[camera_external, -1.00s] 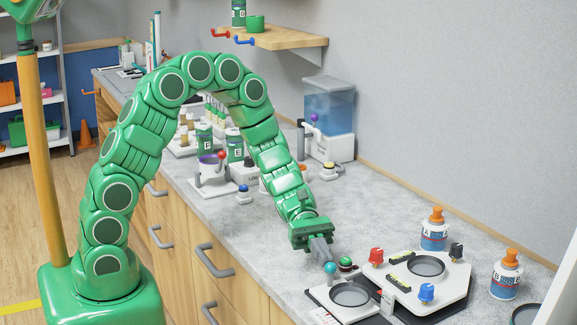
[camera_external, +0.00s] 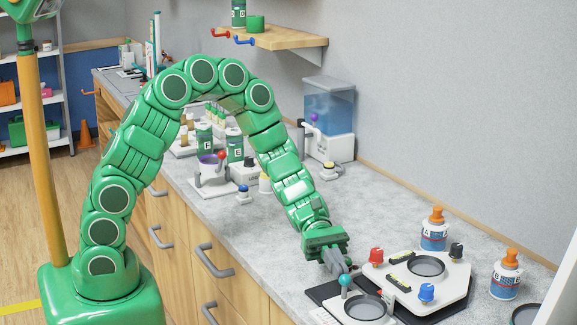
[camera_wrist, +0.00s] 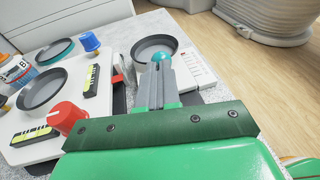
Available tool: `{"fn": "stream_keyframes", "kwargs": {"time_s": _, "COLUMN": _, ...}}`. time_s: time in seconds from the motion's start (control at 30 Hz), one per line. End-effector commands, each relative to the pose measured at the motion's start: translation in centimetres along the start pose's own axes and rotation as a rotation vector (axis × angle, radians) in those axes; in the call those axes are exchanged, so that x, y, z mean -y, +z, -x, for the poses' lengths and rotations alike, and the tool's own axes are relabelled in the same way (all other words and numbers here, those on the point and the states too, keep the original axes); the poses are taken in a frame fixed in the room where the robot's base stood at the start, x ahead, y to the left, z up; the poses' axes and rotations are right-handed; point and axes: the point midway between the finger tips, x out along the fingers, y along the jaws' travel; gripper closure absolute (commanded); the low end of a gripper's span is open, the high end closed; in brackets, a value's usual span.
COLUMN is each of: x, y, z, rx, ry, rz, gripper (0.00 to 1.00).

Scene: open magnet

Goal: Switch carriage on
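The carriage (camera_external: 378,317) is a white plate with a round grey dish, on a dark base (camera_external: 322,291) at the counter's front right. A teal ball knob (camera_external: 345,281) stands at its left corner. My gripper (camera_external: 341,268) points down at this knob. In the wrist view, my gripper's grey fingers (camera_wrist: 158,78) lie close together, with the teal knob (camera_wrist: 161,57) right at their tips. They look shut; I cannot tell whether they pinch the knob's stem or only touch it. The dish also shows in the wrist view (camera_wrist: 153,47).
Beside the carriage is a white plate (camera_external: 448,288) with a dish, red knob (camera_external: 376,257), blue knob (camera_external: 427,292), black knob (camera_external: 456,251) and two yellow level vials. Orange-capped bottles A (camera_external: 434,235) and B (camera_external: 507,280) stand behind and right.

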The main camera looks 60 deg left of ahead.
Motion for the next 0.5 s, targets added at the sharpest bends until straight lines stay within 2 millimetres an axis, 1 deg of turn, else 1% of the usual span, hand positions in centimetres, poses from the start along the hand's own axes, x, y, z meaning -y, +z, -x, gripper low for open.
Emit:
{"fn": "stream_keyframes", "kwargs": {"time_s": 0.1, "x": 0.11, "y": 0.15, "z": -0.49, "rx": 0.003, "ry": -0.005, "rz": 0.0, "gripper": 1.0}}
{"fn": "stream_keyframes", "kwargs": {"time_s": 0.5, "x": 0.3, "y": 0.23, "z": -0.64, "rx": 0.006, "ry": -0.009, "rz": 0.003, "gripper": 1.0}}
